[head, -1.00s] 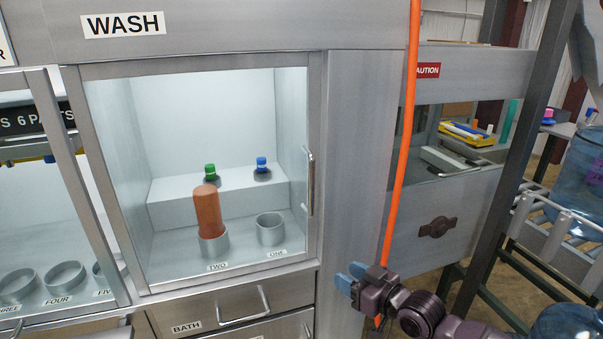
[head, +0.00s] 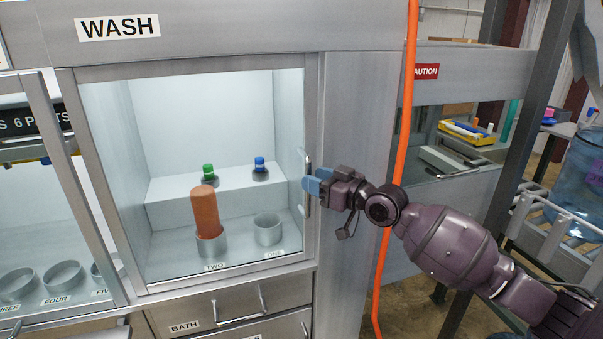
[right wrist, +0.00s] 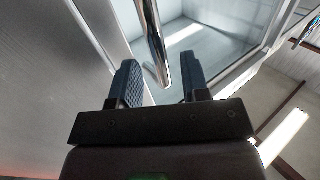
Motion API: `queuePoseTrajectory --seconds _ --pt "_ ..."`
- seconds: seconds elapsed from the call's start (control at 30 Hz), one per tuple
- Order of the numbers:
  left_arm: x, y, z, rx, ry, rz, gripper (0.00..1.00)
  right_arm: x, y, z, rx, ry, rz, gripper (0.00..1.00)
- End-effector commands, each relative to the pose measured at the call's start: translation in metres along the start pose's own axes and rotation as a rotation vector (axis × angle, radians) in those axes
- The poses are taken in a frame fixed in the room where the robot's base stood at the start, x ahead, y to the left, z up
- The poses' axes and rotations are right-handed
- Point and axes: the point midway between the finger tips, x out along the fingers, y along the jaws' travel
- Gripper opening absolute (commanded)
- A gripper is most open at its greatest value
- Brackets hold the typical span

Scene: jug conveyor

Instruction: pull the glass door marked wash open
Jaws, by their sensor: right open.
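The glass door (head: 130,190) under the WASH sign (head: 119,27) is shut in its metal frame. Its upright bar handle (head: 308,172) is on the right side. My right gripper (head: 314,183) is open at the handle's height, with its blue fingertips overlapping the handle in the head view. In the right wrist view, the handle (right wrist: 152,42) comes down between the two open fingers (right wrist: 162,85) and I see no finger closed on it. The handle's lower end is close to the fingers. My left gripper is not in view.
Behind the glass are an orange-brown cylinder (head: 205,212) in cup TWO, an empty cup ONE (head: 268,230), and green-capped (head: 208,173) and blue-capped (head: 260,170) bottles. A BATH drawer (head: 235,311) is below. An orange hose (head: 404,130) hangs behind my right arm.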

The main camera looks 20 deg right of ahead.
Motion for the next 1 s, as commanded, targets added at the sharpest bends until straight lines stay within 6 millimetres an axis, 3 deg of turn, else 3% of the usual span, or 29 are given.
queuePoseTrajectory --seconds 0.1,0.3,0.7,0.77,1.0 --pt "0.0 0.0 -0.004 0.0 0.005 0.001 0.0 0.019 0.0 -0.001 0.0 0.001 0.0 0.42" --pt "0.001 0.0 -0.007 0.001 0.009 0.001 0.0 0.04 0.0 -0.001 0.0 0.001 0.001 0.42" --pt "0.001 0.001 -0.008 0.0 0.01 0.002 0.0 0.046 0.0 0.001 0.0 -0.001 0.001 0.42" --pt "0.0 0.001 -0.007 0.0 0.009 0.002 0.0 0.046 0.0 0.001 0.0 -0.001 0.001 0.36" --pt "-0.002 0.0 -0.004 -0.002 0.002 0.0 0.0 0.046 0.0 0.0 -0.001 -0.001 0.001 0.0"
